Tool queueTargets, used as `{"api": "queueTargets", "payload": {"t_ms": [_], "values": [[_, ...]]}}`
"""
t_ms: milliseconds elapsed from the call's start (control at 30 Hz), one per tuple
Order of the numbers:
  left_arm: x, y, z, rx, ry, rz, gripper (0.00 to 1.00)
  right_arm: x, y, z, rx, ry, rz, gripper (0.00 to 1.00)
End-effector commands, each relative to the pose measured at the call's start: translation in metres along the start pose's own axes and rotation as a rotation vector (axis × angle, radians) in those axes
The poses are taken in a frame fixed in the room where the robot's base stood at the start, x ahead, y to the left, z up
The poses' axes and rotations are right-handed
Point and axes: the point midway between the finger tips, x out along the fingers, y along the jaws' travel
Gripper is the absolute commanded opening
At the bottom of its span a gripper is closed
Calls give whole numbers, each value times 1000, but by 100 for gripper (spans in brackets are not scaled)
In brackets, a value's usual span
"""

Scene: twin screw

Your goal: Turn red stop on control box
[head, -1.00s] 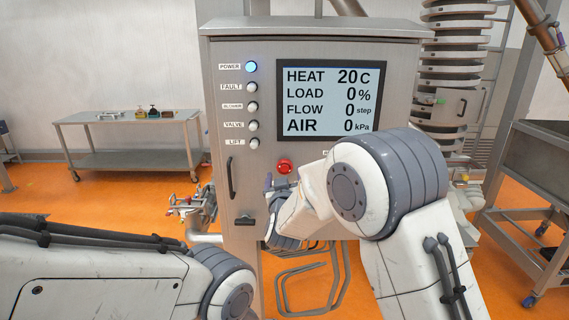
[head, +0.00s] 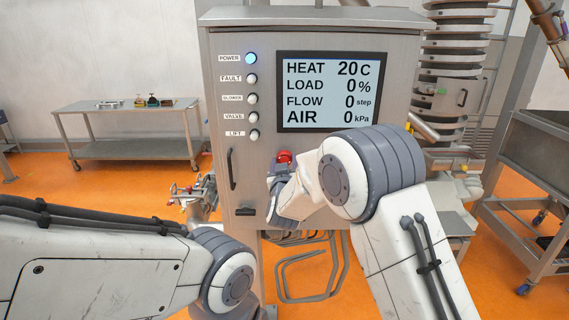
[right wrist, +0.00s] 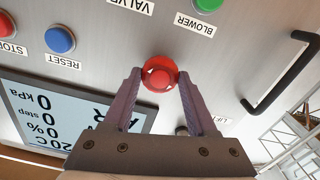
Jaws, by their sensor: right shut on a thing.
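The control box (head: 238,90) is a grey metal cabinet with a screen. The red stop (head: 284,157) is a round red knob on its front, below the screen. My right gripper (head: 277,167) is at the knob, partly hidden by my own right wrist. In the right wrist view, the red stop (right wrist: 159,74) sits between the two fingertips of my right gripper (right wrist: 160,78), shut on its sides. My left gripper is outside the view; only its arm shows at lower left.
A smaller red button (right wrist: 6,27) labelled STOP and a blue RESET button (right wrist: 60,40) lie beside the screen (head: 332,92). A black door handle (head: 231,169) is left of the knob. A side table (head: 125,106) stands at back left, a metal cart (head: 540,150) at right.

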Motion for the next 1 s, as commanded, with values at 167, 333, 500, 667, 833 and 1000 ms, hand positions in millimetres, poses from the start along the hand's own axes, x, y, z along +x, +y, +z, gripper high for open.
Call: {"api": "queueTargets", "payload": {"t_ms": [167, 333, 500, 667, 833, 1000], "values": [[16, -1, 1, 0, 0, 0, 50, 0, -1, 3, 58, 2, 0, 2], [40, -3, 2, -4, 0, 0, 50, 0, -2, 5, 165, 5, 0, 2], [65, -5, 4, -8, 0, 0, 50, 0, -2, 6, 302, 5, -1, 2], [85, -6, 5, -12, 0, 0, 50, 0, -2, 5, 428, 4, -1, 2], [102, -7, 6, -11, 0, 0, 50, 0, -1, 3, 542, 4, -1, 2], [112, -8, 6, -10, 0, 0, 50, 0, -1, 2, 623, 2, -1, 2]]}}
